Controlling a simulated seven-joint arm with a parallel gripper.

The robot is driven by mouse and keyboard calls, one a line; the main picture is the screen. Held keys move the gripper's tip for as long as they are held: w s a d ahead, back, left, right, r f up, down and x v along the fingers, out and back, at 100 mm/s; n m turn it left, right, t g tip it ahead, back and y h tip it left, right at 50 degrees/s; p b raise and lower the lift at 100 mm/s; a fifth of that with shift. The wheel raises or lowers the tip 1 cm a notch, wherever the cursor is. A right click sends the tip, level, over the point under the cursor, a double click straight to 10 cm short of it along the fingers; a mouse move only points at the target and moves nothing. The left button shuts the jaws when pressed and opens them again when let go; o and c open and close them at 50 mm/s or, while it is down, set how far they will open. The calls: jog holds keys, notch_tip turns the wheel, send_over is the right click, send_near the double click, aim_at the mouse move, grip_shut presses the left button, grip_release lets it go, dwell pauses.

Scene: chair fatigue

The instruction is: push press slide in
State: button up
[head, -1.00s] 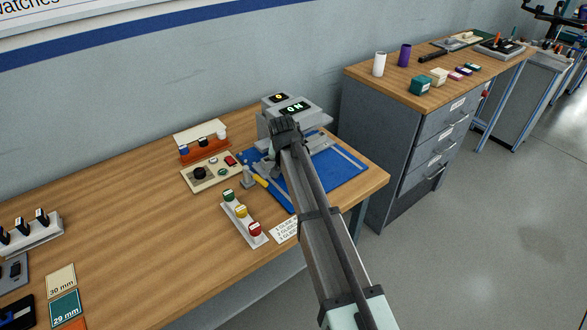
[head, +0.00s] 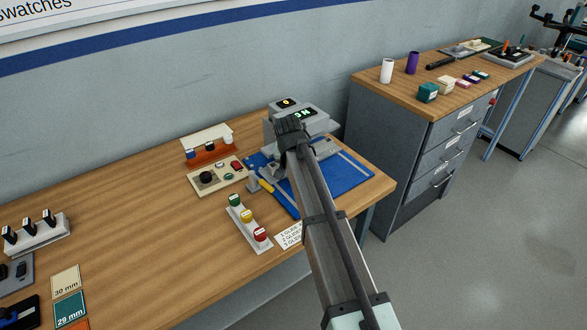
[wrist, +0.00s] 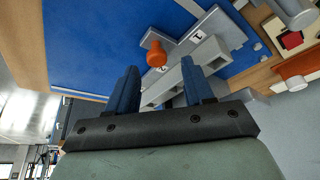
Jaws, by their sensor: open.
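The grey press (head: 315,118) stands on a blue mat (head: 345,178) at the right end of the wooden bench, with lit displays on its top. My arm crosses in front and hides part of it. My gripper (wrist: 160,70) is open in the wrist view, its two blue fingers apart with no object clearly held between them. I cannot tell whether a finger touches the slide. In the head view the fingertips are hidden behind my wrist.
A strip of green, yellow and red buttons (head: 247,222) stands left of the mat. A beige control panel (head: 217,176) and an orange-based rack (head: 208,150) are behind it. A yellow-handled tool (head: 266,186) lies by the mat's left edge.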

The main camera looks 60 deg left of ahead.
jog(key=v, duration=1.1)
jog(key=shift+r, duration=0.2)
